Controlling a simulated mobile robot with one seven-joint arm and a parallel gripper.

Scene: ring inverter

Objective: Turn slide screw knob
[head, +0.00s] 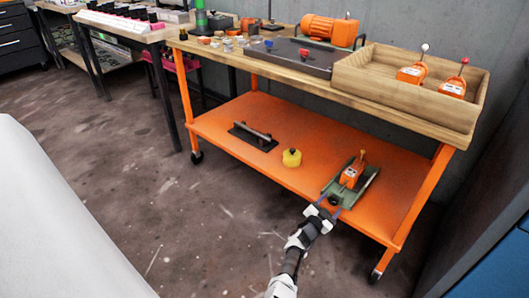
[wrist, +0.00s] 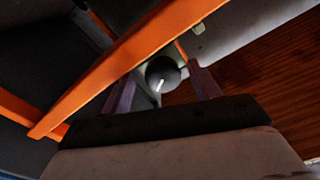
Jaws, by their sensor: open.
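A green slide device (head: 366,189) with an orange block (head: 352,172) on it sits on the orange lower shelf, near its right front. Its dark round knob (head: 333,200) is at the near end, small and partly hidden by my gripper in the head view. In the wrist view the knob (wrist: 157,66) is a dark disc with a pale bar across it. My gripper (head: 331,206) is open at the knob's end of the device. In the wrist view its two purple fingers (wrist: 160,82) stand to either side of the knob; I cannot tell whether they touch it.
A yellow round object (head: 292,158) and a black plate with a bar handle (head: 253,137) lie further left on the orange shelf (head: 225,125). The wooden tabletop (head: 290,68) overhangs above. An orange leg (head: 420,196) stands to the right.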

